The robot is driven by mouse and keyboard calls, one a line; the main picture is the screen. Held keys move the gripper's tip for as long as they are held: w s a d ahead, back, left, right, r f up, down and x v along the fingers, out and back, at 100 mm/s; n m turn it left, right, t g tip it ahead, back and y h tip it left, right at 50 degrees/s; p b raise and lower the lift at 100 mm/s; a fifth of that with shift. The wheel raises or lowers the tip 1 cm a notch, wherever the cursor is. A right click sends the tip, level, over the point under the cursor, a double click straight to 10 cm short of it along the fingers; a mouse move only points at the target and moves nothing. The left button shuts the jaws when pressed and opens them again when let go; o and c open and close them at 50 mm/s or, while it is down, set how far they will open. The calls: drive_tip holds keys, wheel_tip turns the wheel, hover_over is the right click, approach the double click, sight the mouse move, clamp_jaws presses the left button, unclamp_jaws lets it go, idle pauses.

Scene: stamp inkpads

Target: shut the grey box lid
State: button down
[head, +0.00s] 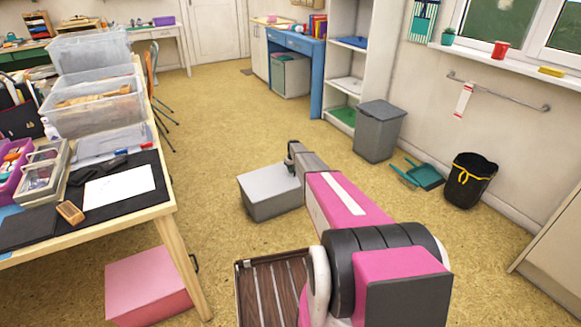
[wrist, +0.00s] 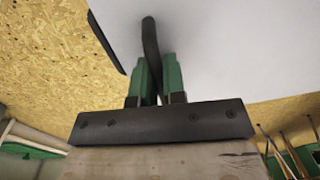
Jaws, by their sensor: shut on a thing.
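The grey box (head: 270,205) stands on the floor in the middle of the head view. Its pale top, the lid (head: 266,181), looks flat there, but my arm covers its right side and I cannot tell whether it is fully down. My gripper (head: 291,150) is at the far right edge of the box. In the wrist view, the green fingers of my gripper (wrist: 158,68) are shut on a dark curved handle (wrist: 150,36). A large pale surface (wrist: 220,60) fills the view behind the handle.
A pink box (head: 148,285) is under the wooden table (head: 180,245) at left. A tall grey bin (head: 378,132), a green dustpan (head: 425,175) and a black bin (head: 470,180) stand along the right wall. The floor (head: 225,110) beyond the box is clear.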

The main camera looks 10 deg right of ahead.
drive_tip(key=shift+f, duration=0.4)
drive_tip(key=shift+f, duration=0.1)
drive_tip(key=c, duration=1.2)
unclamp_jaws()
wheel_tip(320, 180, up, 11)
drive_tip(key=shift+d, duration=0.35)
